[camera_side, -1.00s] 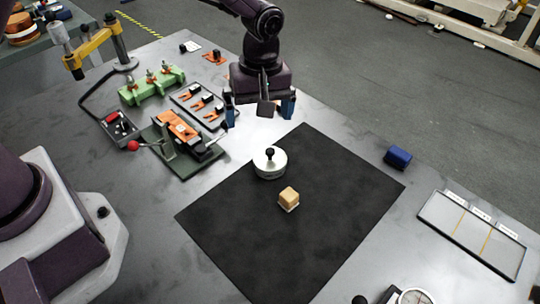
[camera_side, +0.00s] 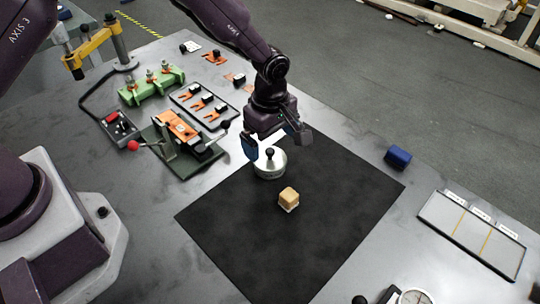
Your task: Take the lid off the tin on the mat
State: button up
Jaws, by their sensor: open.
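The tin (camera_side: 269,172) is a round silver container standing upright on the black mat (camera_side: 325,215), near its back left edge. Its lid (camera_side: 270,157) is on it, with a small black knob on top. My gripper (camera_side: 275,149) is open, its blue-tipped fingers apart, above and just behind the tin. One finger hangs at the left of the knob and the other at the right. I cannot tell from this view whether either finger touches the lid.
A tan block (camera_side: 289,197) sits on the mat in front of the tin. A blue block (camera_side: 398,158) lies right of the mat. A lever fixture (camera_side: 185,140) and green rack (camera_side: 152,86) stand at left. A sectioned tray (camera_side: 472,232) lies at right. The front of the mat is clear.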

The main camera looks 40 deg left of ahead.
aim_at(270, 150)
notch_tip(270, 150, down, 4)
jog(key=shift+s+d+f, duration=0.1)
jog(key=shift+f, duration=0.1)
jog(key=shift+c, duration=0.5)
jog(key=c, duration=0.7)
jog(key=shift+c, duration=0.2)
jog(key=shift+r, duration=0.15)
